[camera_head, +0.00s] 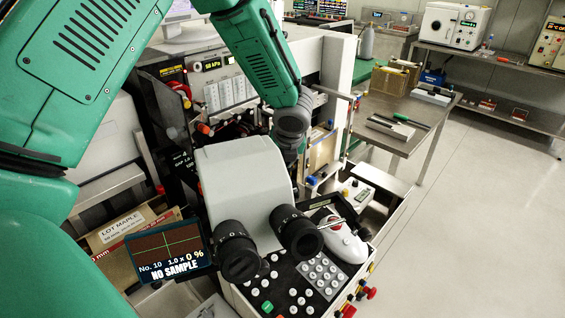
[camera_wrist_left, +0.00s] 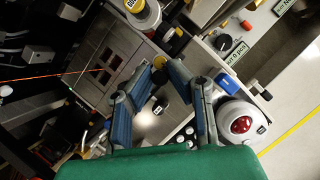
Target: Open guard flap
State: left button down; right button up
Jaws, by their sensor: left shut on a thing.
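My left gripper (camera_head: 291,150) reaches down behind the grey microscope housing, which hides part of it. In the left wrist view its two blue-grey fingers (camera_wrist_left: 158,78) converge and are shut on a small part between their tips. A small yellow round part (camera_wrist_left: 159,62) shows right at the tips; it seems to belong to the guard flap. The outline of the flap is not clear in either view, and I cannot tell how far it is swung. My right gripper is in neither view.
The microscope housing (camera_head: 243,175) with two black eyepieces stands close in front of my left gripper. A white mouse-like controller (camera_head: 343,240) and a keypad (camera_head: 319,273) lie at the right front. A screen (camera_head: 168,248) reads "NO SAMPLE". Open floor lies to the right.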

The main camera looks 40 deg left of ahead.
pick_arm(q)
jog(key=shift+s+d+f, duration=0.15)
jog(key=shift+d+f, duration=0.1)
jog(key=shift+d, duration=0.35)
jog(key=shift+s+d+f+y+b, duration=0.15)
jog(key=shift+d+y+b, duration=0.25)
jog(key=shift+y+b, duration=0.25)
jog(key=d, duration=0.2)
jog(key=shift+d+f+y+p, duration=0.2)
jog(key=shift+d+y+p, duration=0.15)
jog(key=shift+d+p, duration=0.05)
jog(key=shift+s+d+f+p, duration=0.15)
jog(key=shift+d+f+p, duration=0.25)
jog(key=shift+d, duration=0.1)
jog(key=shift+d+f, duration=0.15)
jog(key=shift+d, duration=0.1)
